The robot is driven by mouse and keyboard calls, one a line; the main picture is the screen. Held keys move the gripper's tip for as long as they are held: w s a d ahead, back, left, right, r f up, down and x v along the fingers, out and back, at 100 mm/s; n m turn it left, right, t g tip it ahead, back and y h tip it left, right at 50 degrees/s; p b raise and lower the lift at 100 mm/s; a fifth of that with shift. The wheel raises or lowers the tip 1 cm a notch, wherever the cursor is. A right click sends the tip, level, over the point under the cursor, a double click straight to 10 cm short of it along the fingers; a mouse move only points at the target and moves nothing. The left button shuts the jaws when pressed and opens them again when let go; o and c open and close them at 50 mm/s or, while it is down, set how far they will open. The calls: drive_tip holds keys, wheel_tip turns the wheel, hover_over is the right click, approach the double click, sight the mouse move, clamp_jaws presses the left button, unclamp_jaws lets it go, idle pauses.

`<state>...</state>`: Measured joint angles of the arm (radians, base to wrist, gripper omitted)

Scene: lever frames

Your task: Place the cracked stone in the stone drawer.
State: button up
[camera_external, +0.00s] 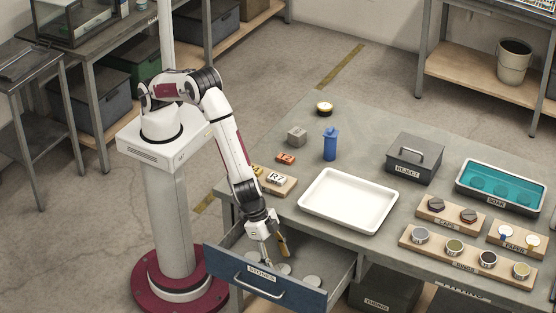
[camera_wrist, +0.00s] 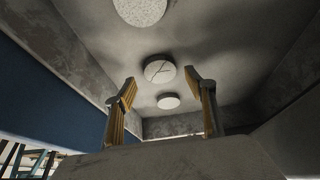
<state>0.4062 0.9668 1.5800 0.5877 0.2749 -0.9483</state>
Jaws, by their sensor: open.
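The stone drawer (camera_external: 262,292), blue-fronted and labelled STONES, is pulled open at the front left of the bench. My gripper (camera_external: 274,252) points down into it, fingers spread; it shows in the wrist view (camera_wrist: 164,100) too. The cracked stone (camera_wrist: 160,72), a pale disc with dark branching lines, lies on the drawer floor. In the wrist view it appears between the fingertips, with gaps on both sides. A speckled disc (camera_wrist: 140,8) and a smaller plain pale disc (camera_wrist: 168,101) lie in line with it. Which disc is cracked cannot be told in the external view.
The drawer's walls stand close around my gripper. On the bench are a white tray (camera_external: 348,201), a blue bottle (camera_external: 330,145), a grey cube (camera_external: 296,136), a REJECT box (camera_external: 414,158), a teal SOAK tray (camera_external: 499,186) and wooden racks (camera_external: 466,258).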

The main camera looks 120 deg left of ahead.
drive_tip(key=v, duration=0.9)
drive_tip(key=shift+r, duration=0.3)
drive_tip(key=shift+s, duration=0.15)
drive_tip(key=shift+r, duration=0.1)
idle(0.5)
drive_tip(key=s+a+r, duration=0.6)
drive_tip(key=a+r, duration=0.1)
drive_tip(key=r, duration=0.4)
drive_tip(key=s+a+r, duration=0.5)
drive_tip(key=a+r, duration=0.3)
drive_tip(key=r, duration=0.4)
drive_tip(key=s+a+r, duration=0.1)
drive_tip(key=s+a, duration=0.1)
drive_tip(key=s, duration=0.6)
drive_tip(key=s+a+r, duration=0.2)
drive_tip(key=s+a, duration=0.1)
drive_tip(key=s, duration=0.5)
drive_tip(key=s+a+r+t, duration=0.1)
drive_tip(key=s+a, duration=0.1)
drive_tip(key=s, duration=0.7)
drive_tip(key=shift+a+r, duration=0.2)
drive_tip(key=shift+r, duration=0.15)
